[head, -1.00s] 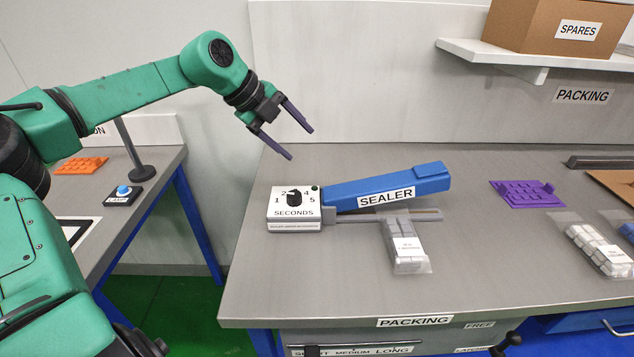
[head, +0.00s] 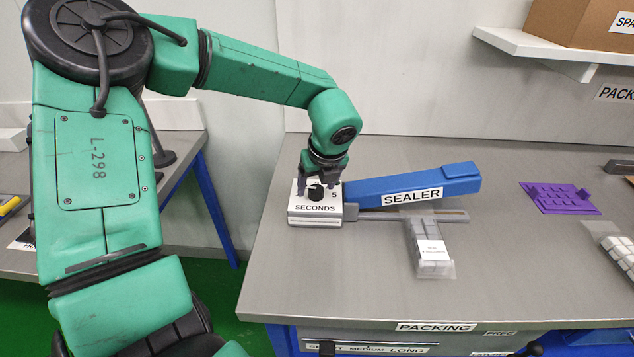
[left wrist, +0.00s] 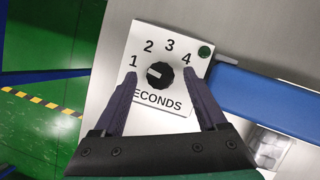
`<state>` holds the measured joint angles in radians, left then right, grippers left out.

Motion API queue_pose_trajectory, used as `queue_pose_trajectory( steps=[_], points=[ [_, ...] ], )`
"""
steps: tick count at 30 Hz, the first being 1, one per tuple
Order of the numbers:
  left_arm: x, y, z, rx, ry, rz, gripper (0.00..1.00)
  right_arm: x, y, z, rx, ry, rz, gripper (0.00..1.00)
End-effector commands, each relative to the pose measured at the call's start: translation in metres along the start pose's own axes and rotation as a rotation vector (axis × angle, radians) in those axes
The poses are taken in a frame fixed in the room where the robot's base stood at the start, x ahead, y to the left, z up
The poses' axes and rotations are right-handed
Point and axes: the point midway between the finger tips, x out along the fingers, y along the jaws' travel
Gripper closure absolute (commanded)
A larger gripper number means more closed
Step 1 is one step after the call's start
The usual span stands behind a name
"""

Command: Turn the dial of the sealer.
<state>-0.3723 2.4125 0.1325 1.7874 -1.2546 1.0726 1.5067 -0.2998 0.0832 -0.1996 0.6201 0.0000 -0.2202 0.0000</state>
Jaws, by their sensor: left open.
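The sealer has a blue arm (head: 420,187) and a white control box (head: 315,216) at its left end, on the grey packing table. Its black dial (left wrist: 159,75) shows in the left wrist view inside a scale with 1 to 4 readable; its white pointer mark lies toward the left, near 1. The dial also shows in the head view (head: 316,191), partly under my gripper. My left gripper (head: 328,185) points down over the box. In the left wrist view its fingers (left wrist: 160,82) are open, one on each side of the dial and apart from it. My right gripper is not in view.
A clear bag of grey pieces (head: 430,246) lies at the sealer's jaw. The front left of the table is clear. A shelf (head: 540,45) with a cardboard box is above right.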

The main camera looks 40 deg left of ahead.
Motion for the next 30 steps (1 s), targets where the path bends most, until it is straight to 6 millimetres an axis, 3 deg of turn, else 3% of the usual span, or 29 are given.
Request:
queue_pose_trajectory(
  steps=[9, 11, 15, 23, 30],
  points=[
    [0.008, 0.0, 0.0, -0.002, 0.0, -0.002, 0.25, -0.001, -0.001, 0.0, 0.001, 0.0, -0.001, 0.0],
    [0.008, 0.0, 0.0, -0.001, 0.0, -0.002, 0.45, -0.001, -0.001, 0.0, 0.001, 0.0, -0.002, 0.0],
    [0.008, 0.0, 0.0, -0.001, 0.0, -0.001, 0.98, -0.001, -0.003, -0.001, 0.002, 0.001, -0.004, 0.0],
    [0.009, 0.0, 0.0, 0.01, 0.0, -0.006, 1.0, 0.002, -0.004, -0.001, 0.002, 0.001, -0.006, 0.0],
    [0.011, 0.0, -0.001, 0.082, -0.001, -0.041, 1.0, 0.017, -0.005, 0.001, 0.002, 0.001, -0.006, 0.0]
  ],
)
